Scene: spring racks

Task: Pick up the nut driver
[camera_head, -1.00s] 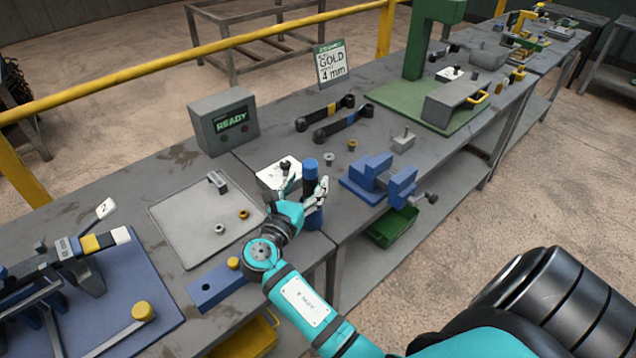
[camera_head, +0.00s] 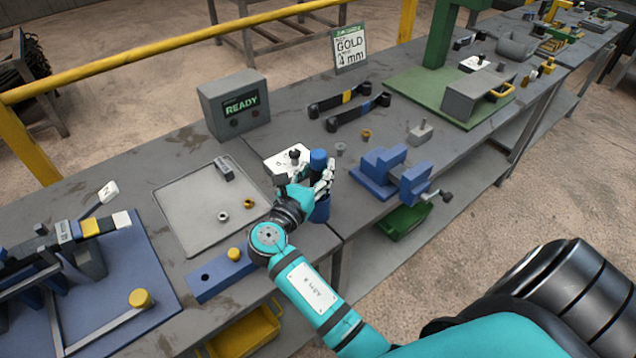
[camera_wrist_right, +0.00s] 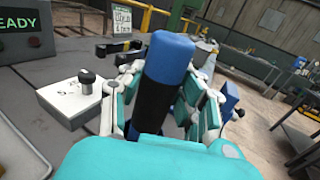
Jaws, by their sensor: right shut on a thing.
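The nut driver (camera_head: 318,159) stands upright, with a blue top on its handle and a dark section below. It also shows close up in the right wrist view (camera_wrist_right: 166,62). My right gripper (camera_head: 322,180) is shut around the handle, and its white and teal fingers show on both sides in the right wrist view (camera_wrist_right: 165,108). A blue piece (camera_head: 320,211) is below the hand; the driver's lower end is hidden by the fingers. My left gripper is not in view.
A white block with a black knob (camera_head: 288,163) sits close left of the hand. A blue vise (camera_head: 385,172) stands to the right.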

